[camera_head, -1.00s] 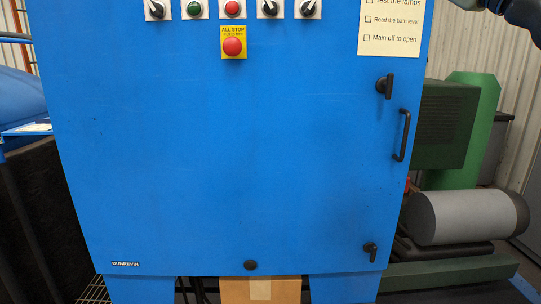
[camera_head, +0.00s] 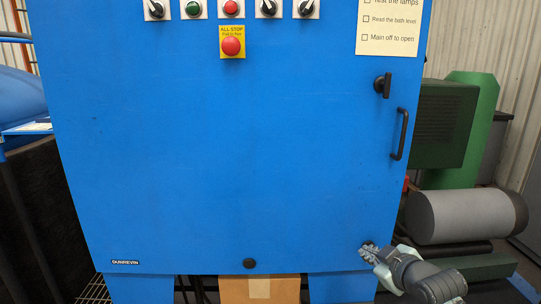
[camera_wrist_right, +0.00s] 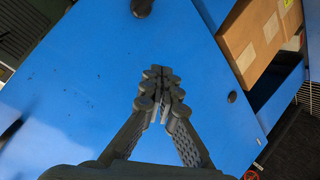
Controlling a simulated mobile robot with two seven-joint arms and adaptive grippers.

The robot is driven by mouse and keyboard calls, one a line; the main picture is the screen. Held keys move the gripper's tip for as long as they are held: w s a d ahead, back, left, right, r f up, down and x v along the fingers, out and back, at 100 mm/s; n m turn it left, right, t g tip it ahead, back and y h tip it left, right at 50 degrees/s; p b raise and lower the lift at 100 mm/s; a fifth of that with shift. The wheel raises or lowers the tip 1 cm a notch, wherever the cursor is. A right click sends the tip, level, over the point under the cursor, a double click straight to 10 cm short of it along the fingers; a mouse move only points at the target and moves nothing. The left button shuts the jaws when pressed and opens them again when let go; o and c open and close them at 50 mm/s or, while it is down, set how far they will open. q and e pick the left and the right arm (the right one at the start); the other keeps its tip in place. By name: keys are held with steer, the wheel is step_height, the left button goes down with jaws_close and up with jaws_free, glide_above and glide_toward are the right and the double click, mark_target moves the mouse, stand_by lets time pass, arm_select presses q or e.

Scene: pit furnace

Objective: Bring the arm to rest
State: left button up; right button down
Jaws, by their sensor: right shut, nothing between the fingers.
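My right gripper (camera_head: 369,251) is in front of the lower right corner of the blue cabinet door (camera_head: 220,160). It covers the spot of the lower latch in the head view. In the right wrist view the gripper (camera_wrist_right: 162,75) has its fingers together and empty, over the blue door (camera_wrist_right: 90,70). A black fitting (camera_wrist_right: 141,6), probably that latch, shows beyond the fingertips. I cannot tell whether the fingertips touch the door. My left gripper is not in view.
The door carries a bar handle (camera_head: 401,134), an upper latch (camera_head: 383,85) and a red stop button (camera_head: 231,46). A cardboard box (camera_head: 260,290) sits below the cabinet. A grey cylinder (camera_head: 465,217) and green machine (camera_head: 473,130) stand at the right.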

steer(key=s+d+f+m+g+h, duration=0.1)
steer(key=s+f+m+g, duration=0.15)
steer(key=s+f, duration=0.7)
steer(key=s+d+f+m+g+h, duration=0.1)
steer(key=s+f+m+g, duration=0.15)
steer(key=s+f, duration=0.75)
steer(key=s+d+f+m+g+h, duration=0.1)
steer(key=s+f+g, duration=0.3)
steer(key=s+f, duration=0.9)
steer(key=shift+s+d+m, duration=0.15)
steer(key=shift+s+m, duration=0.15)
steer(key=shift+m, duration=0.2)
steer(key=shift+f, duration=0.1)
